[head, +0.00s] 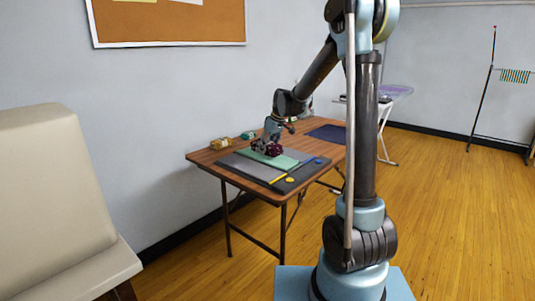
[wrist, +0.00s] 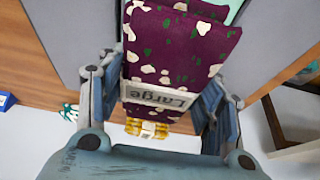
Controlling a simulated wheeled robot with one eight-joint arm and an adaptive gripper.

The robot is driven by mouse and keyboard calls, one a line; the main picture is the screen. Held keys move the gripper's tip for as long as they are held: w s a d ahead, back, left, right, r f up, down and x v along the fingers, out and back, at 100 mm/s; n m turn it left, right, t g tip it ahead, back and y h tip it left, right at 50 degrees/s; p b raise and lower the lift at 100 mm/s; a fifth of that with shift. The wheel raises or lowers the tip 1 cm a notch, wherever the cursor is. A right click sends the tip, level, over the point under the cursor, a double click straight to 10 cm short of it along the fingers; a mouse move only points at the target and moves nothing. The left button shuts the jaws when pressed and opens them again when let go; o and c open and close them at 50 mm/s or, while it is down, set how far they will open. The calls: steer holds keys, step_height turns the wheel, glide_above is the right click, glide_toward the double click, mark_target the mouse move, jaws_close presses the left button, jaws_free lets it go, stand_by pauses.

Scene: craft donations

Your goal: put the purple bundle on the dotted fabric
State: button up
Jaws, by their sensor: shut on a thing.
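The purple bundle (wrist: 180,50) is folded cloth with white and green spots and a white band reading "Large". My gripper (wrist: 158,100) is shut on it, a finger at each side. In the head view the bundle (head: 274,150) shows as a small dark purple shape below my gripper (head: 271,137). It is over a pale green fabric (head: 290,161) on the grey mat; I cannot tell whether it touches. A dark blue fabric (head: 329,132) lies at the table's right end. Dots cannot be made out on either fabric at this size.
The brown table (head: 205,158) holds the grey mat (head: 246,168). A yellow bundle (head: 220,143) and a teal bundle (head: 248,135) sit at its back left. Small yellow and blue items lie along the mat's front right. A pale armchair (head: 50,190) stands at left, and a white wall is behind.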

mark_target(267, 153)
step_height(267, 153, down, 2)
steer(key=shift+f, duration=0.3)
steer(key=shift+o, duration=0.2)
steer(key=shift+s+d+f, duration=0.1)
steer(key=shift+s+f, duration=0.1)
steer(key=shift+f, duration=0.05)
steer(key=shift+s+f, duration=0.1)
steer(key=shift+s, duration=0.2)
steer(key=c, duration=0.4)
steer(key=o, duration=1.4)
steer(key=shift+o, duration=0.6)
steer(key=shift+w+f, duration=0.7)
steer(key=shift+f, duration=0.05)
steer(key=shift+s+r, duration=0.3)
steer(key=shift+r, duration=0.1)
steer(key=shift+r, duration=0.15)
